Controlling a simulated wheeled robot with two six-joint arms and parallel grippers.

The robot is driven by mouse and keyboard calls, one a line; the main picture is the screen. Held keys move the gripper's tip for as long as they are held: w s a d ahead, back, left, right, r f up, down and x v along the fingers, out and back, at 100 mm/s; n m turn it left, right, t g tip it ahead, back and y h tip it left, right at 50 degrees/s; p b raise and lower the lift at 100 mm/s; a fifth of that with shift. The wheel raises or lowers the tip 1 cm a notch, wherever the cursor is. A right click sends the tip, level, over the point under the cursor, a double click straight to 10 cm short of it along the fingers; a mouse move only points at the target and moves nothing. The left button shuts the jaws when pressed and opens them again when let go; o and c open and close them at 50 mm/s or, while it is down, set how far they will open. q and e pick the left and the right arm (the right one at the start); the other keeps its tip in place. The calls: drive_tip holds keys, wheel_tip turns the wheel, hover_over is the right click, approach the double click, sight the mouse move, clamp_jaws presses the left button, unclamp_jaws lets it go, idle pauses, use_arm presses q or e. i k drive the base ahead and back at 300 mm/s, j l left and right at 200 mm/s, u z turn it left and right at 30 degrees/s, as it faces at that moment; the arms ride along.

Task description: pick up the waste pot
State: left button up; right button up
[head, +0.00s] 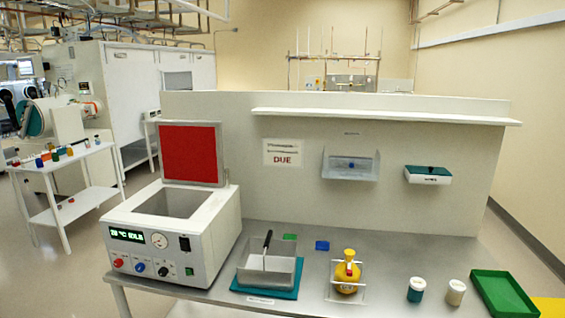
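No thing in the head view carries a readable waste label, so I cannot tell for sure which one is the waste pot. A small teal pot with a white top (416,289) stands upright on the steel bench at the front right. A small beige pot with a pale top (455,292) stands just right of it, apart from it. A yellow rounded vessel with a red part near its top (347,273) stands in a clear holder to their left. Neither of my grippers is in view.
A green tray (503,294) lies right of the pots. A steel bath with a black-handled tool (268,265) sits on a teal mat. A white heated unit (175,232) with its red-lined lid raised stands at the left. A shelf (385,116) runs along the back panel.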

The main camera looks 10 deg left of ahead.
sight(457, 290)
drive_tip(key=i+l+z, duration=0.25)
drive_tip(key=l, duration=0.25)
drive_tip(key=i+l+z, duration=0.25)
drive_tip(key=i+l, duration=0.2)
